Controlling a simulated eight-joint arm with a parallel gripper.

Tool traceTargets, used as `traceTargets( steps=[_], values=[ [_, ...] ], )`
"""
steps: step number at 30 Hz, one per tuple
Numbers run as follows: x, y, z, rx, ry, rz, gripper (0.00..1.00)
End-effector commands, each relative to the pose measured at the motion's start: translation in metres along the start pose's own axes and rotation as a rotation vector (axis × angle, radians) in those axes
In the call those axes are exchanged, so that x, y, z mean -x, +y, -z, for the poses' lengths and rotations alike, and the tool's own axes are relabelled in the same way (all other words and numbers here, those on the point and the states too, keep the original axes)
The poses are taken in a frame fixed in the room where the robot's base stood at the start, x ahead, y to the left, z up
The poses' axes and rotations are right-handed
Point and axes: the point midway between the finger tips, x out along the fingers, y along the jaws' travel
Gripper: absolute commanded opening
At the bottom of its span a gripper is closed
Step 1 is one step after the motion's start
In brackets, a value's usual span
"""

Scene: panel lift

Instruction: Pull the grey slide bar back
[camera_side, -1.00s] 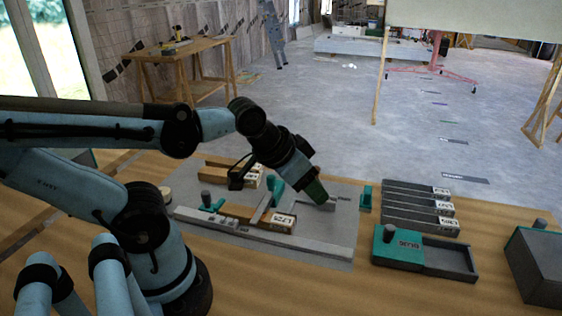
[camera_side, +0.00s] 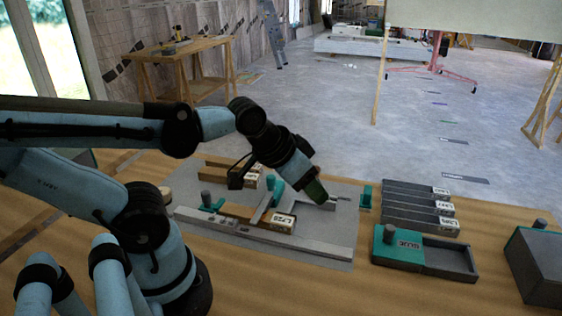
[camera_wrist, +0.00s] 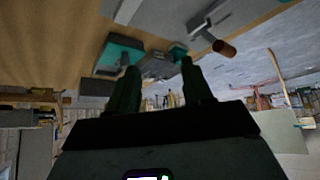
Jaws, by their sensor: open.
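A long grey bar (camera_side: 300,243) lies along the front edge of the grey mat in the side view. A shorter grey bar (camera_side: 263,207) crosses the mat beside a green clamp-like piece. Another small grey piece (camera_side: 341,199) lies just right of my gripper tip. I cannot tell for certain which of these is the slide bar. My gripper (camera_side: 319,196) points down over the right part of the mat, and whether it touches anything is unclear. In the wrist view its two dark fingers (camera_wrist: 161,80) stand apart with nothing seen held between them.
A labelled wooden block (camera_side: 283,222) lies on the mat. To the right are a rack of grey slats (camera_side: 420,208), a green block with a knob (camera_side: 397,247) beside an open grey tray (camera_side: 449,262), and a grey box (camera_side: 537,268). Bare table lies in front.

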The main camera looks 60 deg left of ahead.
Motion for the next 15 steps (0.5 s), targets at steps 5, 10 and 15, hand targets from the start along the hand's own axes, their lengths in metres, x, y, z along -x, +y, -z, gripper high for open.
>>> traceTargets(
  steps=[5, 10, 15],
  values=[
    [0.0000, 0.0000, 0.0000, 0.000, 0.000, 0.000, 0.51],
    [0.0000, 0.0000, 0.0000, 0.000, 0.000, 0.000, 0.51],
    [0.0004, -0.0031, 0.0013, 0.003, -0.011, 0.006, 0.51]
  ],
)
